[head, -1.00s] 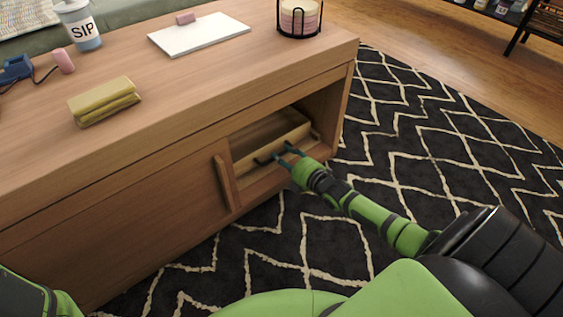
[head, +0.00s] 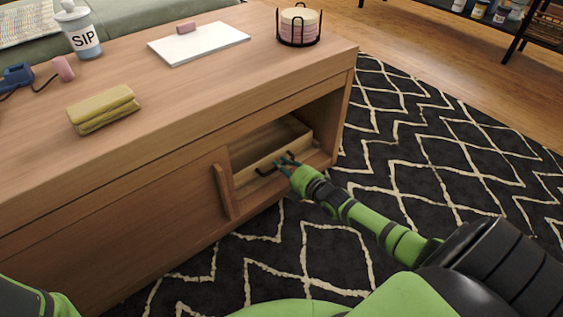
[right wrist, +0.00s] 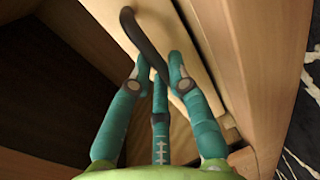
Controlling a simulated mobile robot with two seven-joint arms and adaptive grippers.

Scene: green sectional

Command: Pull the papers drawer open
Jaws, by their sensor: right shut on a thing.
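The papers drawer (head: 302,138) is a light wooden box inside the open bay at the right end of the coffee table. Its top is uncovered and no papers can be made out inside. Its dark bar handle (head: 264,170) is on the front. My right gripper (head: 284,164) is shut on this handle. In the right wrist view the dark curved handle (right wrist: 138,32) passes between the teal fingers of my right gripper (right wrist: 156,76), against the pale drawer front (right wrist: 185,32). My left gripper is out of view.
The coffee table (head: 190,98) carries a yellow folded cloth (head: 103,109), a SIP cup (head: 80,32), a white board (head: 200,43) and a wire holder (head: 298,28). A sliding door with an upright wooden pull (head: 222,191) is left of the bay. Patterned rug (head: 420,150) lies clear at right.

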